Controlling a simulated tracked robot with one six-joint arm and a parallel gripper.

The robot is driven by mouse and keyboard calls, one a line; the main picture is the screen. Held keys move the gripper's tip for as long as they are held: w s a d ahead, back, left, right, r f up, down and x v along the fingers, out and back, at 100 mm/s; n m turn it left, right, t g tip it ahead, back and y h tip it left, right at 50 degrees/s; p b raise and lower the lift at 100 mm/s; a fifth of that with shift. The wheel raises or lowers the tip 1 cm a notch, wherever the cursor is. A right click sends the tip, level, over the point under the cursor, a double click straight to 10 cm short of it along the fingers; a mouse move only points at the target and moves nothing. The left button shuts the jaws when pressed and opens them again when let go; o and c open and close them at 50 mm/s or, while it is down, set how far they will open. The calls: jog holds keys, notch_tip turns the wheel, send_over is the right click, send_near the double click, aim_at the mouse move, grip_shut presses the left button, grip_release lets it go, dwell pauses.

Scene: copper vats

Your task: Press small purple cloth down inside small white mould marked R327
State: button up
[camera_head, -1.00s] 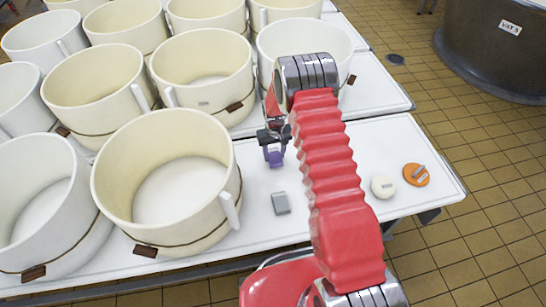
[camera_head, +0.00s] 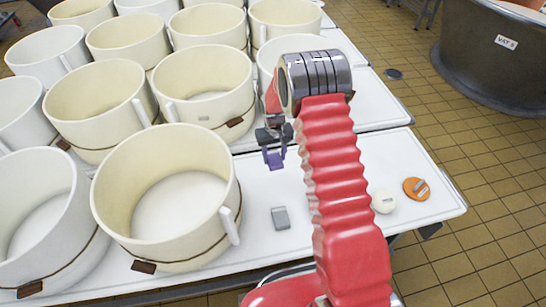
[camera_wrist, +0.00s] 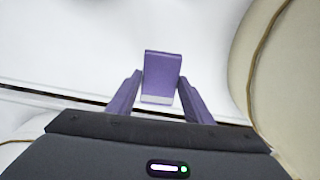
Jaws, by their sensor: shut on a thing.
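My gripper (camera_head: 274,158) hangs above the white table, right of the large front mould. In the wrist view its two purple fingers (camera_wrist: 159,98) are closed on a small purple folded piece with a pale lower edge, which looks like the purple cloth (camera_wrist: 162,72). Several round cream and white moulds stand in rows at the left, among them the front mould (camera_head: 120,160), open and empty inside. They carry small brown tags, but I cannot read R327 on any of them. In the wrist view a mould wall (camera_wrist: 270,70) curves close by on the right.
A small grey block (camera_head: 281,217) lies on the table (camera_head: 260,195) below my gripper. A white disc (camera_head: 383,202) and an orange disc (camera_head: 416,189) lie at the right. A dark vat (camera_head: 490,60) stands on the tiled floor beyond.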

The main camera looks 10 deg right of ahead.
jog(key=shift+w+d+r, duration=0.1)
jog(key=shift+d, duration=0.5)
jog(key=s+d+r+m, duration=0.1)
jog(key=s+d+r, duration=0.15)
jog(key=d, duration=0.35)
jog(key=s+d+r+m, duration=0.1)
jog(key=s+d, duration=0.2)
jog(key=d, duration=0.3)
jog(key=s+d+n, duration=0.2)
jog(key=s+d, duration=0.2)
jog(key=s, duration=0.8)
jog(key=shift+s+d+f, duration=0.3)
jog(key=shift+d+f, duration=0.1)
jog(key=shift+f, duration=0.05)
jog(key=shift+f, duration=5.6)
